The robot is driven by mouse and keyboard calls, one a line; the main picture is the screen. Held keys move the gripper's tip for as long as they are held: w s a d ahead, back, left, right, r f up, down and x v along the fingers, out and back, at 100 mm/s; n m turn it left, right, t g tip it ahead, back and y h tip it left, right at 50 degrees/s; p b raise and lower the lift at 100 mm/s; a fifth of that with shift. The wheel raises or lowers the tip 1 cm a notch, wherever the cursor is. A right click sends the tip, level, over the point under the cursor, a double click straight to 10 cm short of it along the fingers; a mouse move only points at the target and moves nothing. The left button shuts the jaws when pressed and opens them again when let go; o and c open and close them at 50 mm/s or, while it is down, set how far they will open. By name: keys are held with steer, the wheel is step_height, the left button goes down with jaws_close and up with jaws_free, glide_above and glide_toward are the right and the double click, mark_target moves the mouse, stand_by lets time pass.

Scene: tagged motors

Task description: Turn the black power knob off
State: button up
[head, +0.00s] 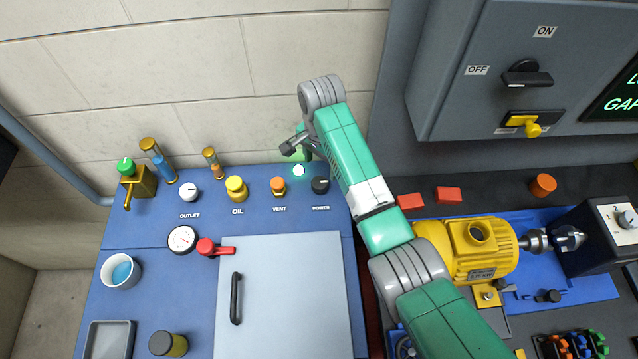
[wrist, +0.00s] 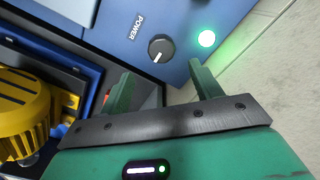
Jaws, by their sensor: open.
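The black power knob (head: 320,185) sits on the blue panel at the left of my arm, above the POWER label. A white mark shows on it. It also shows in the wrist view (wrist: 161,50), with its white mark pointing down-left. A lit green-white lamp (head: 298,170) is beside the knob, and it also glows in the wrist view (wrist: 207,38). My gripper (wrist: 160,78) is open and empty, with its two green fingers spread apart and the knob in view beyond the gap. In the head view my gripper (head: 299,154) is partly hidden by my arm.
An orange vent knob (head: 278,186) and a yellow oil cap (head: 236,189) stand left of the power knob. A grey door (head: 280,290) lies in front. A yellow motor (head: 470,250) stands to the right. A grey switch box (head: 500,70) is at upper right.

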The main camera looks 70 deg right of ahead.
mark_target(320, 182)
step_height(320, 182, down, 8)
steer(key=shift+w+r+b, duration=0.1)
steer(key=shift+r+b, duration=0.05)
steer(key=shift+b, duration=0.45)
steer(key=shift+c, duration=0.4)
steer(key=c, duration=0.9)
steer(key=shift+r, duration=0.1)
